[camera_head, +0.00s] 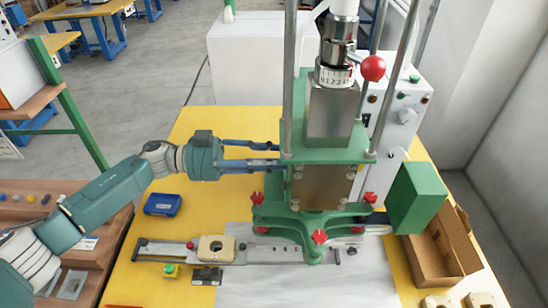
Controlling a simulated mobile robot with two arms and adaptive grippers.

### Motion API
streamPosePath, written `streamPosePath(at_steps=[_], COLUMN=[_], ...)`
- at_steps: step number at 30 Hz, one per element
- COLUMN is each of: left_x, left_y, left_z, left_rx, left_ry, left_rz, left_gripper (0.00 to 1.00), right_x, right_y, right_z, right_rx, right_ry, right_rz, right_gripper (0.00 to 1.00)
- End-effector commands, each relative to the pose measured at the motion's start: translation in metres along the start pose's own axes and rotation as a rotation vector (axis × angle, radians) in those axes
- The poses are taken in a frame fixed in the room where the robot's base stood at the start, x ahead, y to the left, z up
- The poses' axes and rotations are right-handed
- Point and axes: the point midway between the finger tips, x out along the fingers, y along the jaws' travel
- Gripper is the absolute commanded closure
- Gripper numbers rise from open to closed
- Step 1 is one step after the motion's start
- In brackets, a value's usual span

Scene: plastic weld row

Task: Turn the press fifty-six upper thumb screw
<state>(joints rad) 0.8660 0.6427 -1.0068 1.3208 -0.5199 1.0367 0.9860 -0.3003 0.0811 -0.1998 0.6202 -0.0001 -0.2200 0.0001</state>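The press (323,187) is a green frame with a metal block, standing on the yellow table. My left gripper (279,154) reaches in from the left at mid-height of the press. Its two blue fingers are apart, one above the other, with the tips at the press's left side. Whether they touch it is unclear. My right gripper is out of view.
A red ball knob (373,68) and a numbered dial (334,76) sit high on the press. A rail with a beige part (215,248) runs in front. A blue box (162,205) lies at left. A green box (416,197) and a cardboard box (430,255) are at right.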

Motion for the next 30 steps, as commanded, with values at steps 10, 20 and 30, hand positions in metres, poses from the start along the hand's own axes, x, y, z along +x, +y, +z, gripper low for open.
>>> streamPosePath(at_steps=[10, 20, 30], left_x=[-0.015, -0.084, -0.120], left_y=[0.000, 0.000, 0.000], left_z=[0.001, 0.002, 0.001], left_rx=[0.000, -0.002, -0.001], left_ry=[-0.002, -0.003, 0.000], left_rz=[0.000, -0.001, 0.000], left_gripper=[0.73, 0.73, 0.73], right_x=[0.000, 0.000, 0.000], right_y=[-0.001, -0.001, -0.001], right_z=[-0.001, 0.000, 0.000], right_rx=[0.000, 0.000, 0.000], right_ry=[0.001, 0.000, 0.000], right_rz=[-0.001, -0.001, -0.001], right_gripper=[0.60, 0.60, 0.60])
